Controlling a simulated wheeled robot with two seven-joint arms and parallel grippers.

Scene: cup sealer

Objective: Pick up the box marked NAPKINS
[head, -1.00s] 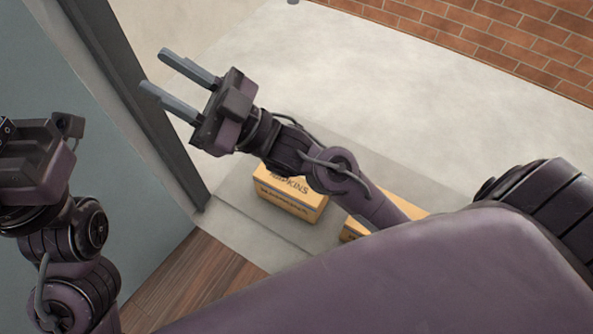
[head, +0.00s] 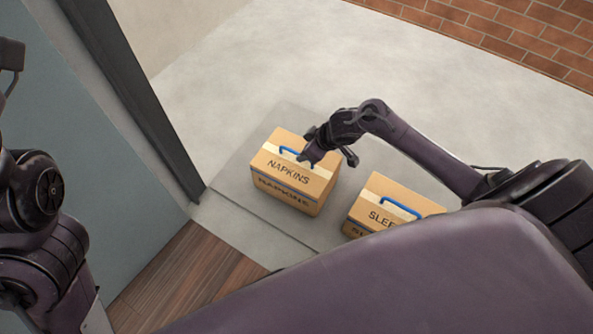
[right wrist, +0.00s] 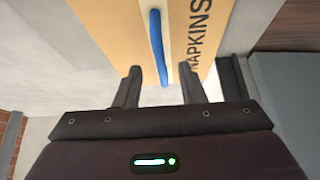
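The tan NAPKINS box (head: 292,180) stands on the grey slab outside the doorway, its top and one lettered side showing in the head view. A blue handle (head: 291,151) arches over a pale tape strip on its top. My right gripper (head: 328,160) is at the box's right upper edge, fingers apart and empty. In the right wrist view the box (right wrist: 120,22) lies ahead of the open right gripper (right wrist: 160,70), with the blue handle (right wrist: 156,45) in line with the gap between the fingers. My left gripper's fingers are outside the head view; only its arm shows.
A second tan box (head: 378,190), its label partly hidden and starting SLE, with a blue handle (head: 401,208), stands to the right. A dark door post (head: 140,105) rises left of the NAPKINS box. Pale floor (head: 235,60) beyond is clear, up to a brick wall (head: 500,35).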

